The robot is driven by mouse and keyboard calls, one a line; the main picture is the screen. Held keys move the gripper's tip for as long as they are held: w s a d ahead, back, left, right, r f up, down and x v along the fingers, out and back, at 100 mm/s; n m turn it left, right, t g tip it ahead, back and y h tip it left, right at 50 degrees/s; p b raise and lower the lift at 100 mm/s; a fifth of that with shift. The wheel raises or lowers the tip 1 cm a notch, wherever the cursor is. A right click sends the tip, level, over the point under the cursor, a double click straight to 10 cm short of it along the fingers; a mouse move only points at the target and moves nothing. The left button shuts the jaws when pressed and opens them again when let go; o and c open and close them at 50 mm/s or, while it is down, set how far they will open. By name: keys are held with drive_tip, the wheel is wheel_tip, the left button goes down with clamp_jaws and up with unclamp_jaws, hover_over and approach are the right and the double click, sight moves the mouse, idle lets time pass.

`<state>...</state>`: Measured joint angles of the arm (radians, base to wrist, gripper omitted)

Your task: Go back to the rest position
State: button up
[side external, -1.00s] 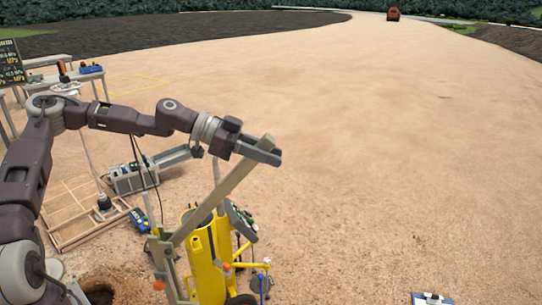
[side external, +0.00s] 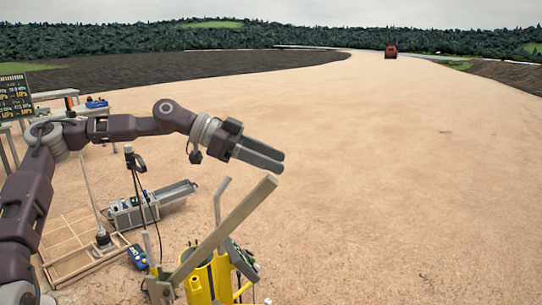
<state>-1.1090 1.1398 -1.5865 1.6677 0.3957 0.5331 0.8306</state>
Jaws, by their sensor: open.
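My gripper (side external: 282,164) is at the end of my dark arm, a little right of the middle. Its two grey fingers point to the right and slightly down, with a gap between them and nothing held. Below it stands a yellow machine (side external: 212,280) with a long grey lever bar (side external: 230,228) slanting up to the right. The bar's upper end is just below my fingertips in the picture, with a small strip of ground visible between them. The bottom of the yellow machine is cut off by the frame.
A grey case-like unit (side external: 135,212) and a wooden frame (side external: 72,252) lie on the ground to the left. A thin pole with a dark head (side external: 134,160) and cables stands near my arm. A dark readout board (side external: 15,96) is at far left. The sandy ground at right is clear.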

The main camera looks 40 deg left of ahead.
drive_tip(key=shift+r, duration=0.75)
drive_tip(key=shift+f, duration=0.1)
